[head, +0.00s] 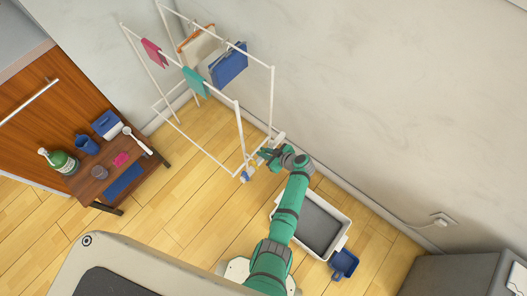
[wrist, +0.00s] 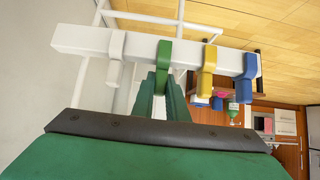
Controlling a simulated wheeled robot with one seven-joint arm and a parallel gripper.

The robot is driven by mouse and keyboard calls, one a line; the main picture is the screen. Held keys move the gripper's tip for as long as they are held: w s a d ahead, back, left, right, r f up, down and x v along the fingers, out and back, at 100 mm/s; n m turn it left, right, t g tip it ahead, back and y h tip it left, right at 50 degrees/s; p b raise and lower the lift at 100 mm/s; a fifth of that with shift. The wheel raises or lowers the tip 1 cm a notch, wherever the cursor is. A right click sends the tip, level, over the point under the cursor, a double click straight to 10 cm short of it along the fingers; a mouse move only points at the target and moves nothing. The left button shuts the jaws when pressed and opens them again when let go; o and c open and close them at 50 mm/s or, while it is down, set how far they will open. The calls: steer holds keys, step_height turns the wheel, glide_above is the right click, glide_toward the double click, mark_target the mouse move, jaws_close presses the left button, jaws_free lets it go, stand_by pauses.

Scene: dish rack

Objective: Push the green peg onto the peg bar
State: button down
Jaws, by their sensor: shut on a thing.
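The white peg bar (wrist: 80,40) crosses the upper part of the wrist view, with a white peg (wrist: 116,46), the green peg (wrist: 164,54), a yellow peg (wrist: 209,62) and a blue peg (wrist: 249,66) along it. The green peg's upper part overlaps the bar's face; I cannot tell how far it is seated. My gripper (wrist: 158,90) is shut on the green peg's lower part, and its green fingers hide that end. In the head view my gripper (head: 268,155) is at the bar, beside the drying rack's lower corner; the green peg cannot be made out there.
A grey-lined white tray (head: 347,232) and a blue bin (head: 344,264) stand on the floor near my arm. A low wooden table (head: 88,188) with several items is at left. The wall is close behind.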

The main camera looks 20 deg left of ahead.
steer(key=shift+f, duration=0.25)
stand_by(0.7)
steer(key=c, duration=1.7)
jaws_free()
steer(key=shift+o, duration=0.2)
steer(key=v, duration=1)
steer(key=shift+d+r, duration=0.3)
steer(key=shift+s, duration=0.1)
